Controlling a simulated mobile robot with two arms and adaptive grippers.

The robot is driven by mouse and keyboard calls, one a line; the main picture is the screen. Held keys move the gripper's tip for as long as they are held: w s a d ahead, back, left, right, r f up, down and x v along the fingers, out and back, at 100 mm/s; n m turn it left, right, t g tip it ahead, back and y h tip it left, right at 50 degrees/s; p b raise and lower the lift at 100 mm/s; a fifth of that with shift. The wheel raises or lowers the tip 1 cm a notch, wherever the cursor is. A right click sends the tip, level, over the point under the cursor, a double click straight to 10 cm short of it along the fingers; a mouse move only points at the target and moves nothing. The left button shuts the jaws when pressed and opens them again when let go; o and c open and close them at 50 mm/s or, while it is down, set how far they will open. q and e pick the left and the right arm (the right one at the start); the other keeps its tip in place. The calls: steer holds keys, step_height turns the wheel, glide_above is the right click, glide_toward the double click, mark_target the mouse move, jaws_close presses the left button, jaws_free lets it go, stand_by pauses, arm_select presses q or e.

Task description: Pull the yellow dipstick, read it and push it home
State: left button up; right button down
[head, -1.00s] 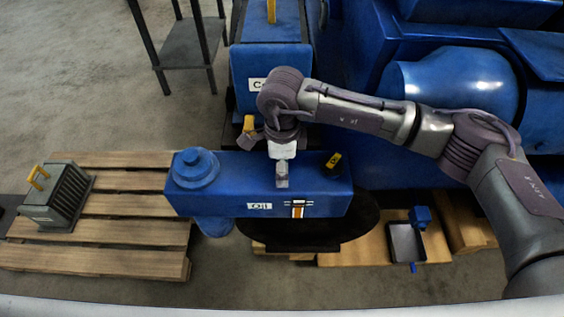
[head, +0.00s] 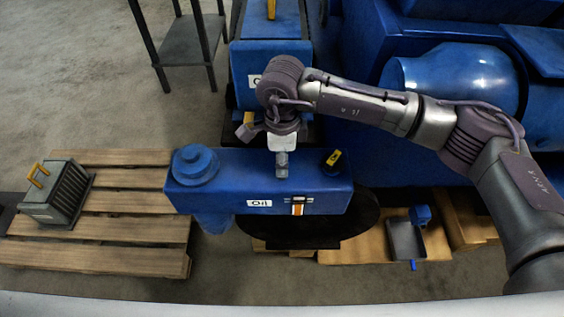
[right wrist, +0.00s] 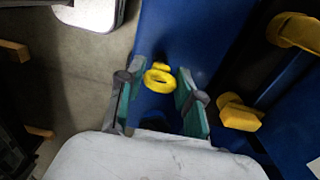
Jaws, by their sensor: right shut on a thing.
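My right gripper (head: 281,166) is over the top of the blue oil tank (head: 232,203), between its round blue cap and a black cap with a yellow lever. In the right wrist view, the yellow ring handle of the dipstick (right wrist: 160,80) is between the fingers of the right gripper (right wrist: 160,72), which is shut on it. The dipstick's shaft is hidden, so I cannot tell how far it is out. In the head view the gripper hides the dipstick. A white sight strip with an orange band (head: 298,207) is on the tank's front, beside the "Oil" label. My left gripper is not in view.
The black cap with a yellow lever (head: 332,162) is close right of the gripper. A blue block (head: 268,65) stands behind, the big blue engine (head: 455,85) at right. A wooden pallet (head: 120,228) with a finned grey box (head: 58,195) is at left. A small tray (head: 406,240) lies front right.

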step_height(320, 180, up, 9)
steer(key=shift+r+b, duration=0.15)
steer(key=shift+b, duration=0.35)
steer(key=c, duration=0.7)
jaws_free()
steer(key=shift+c, duration=0.2)
steer(key=shift+r, duration=0.1)
step_height(320, 180, up, 12)
steer(key=shift+f, duration=0.2)
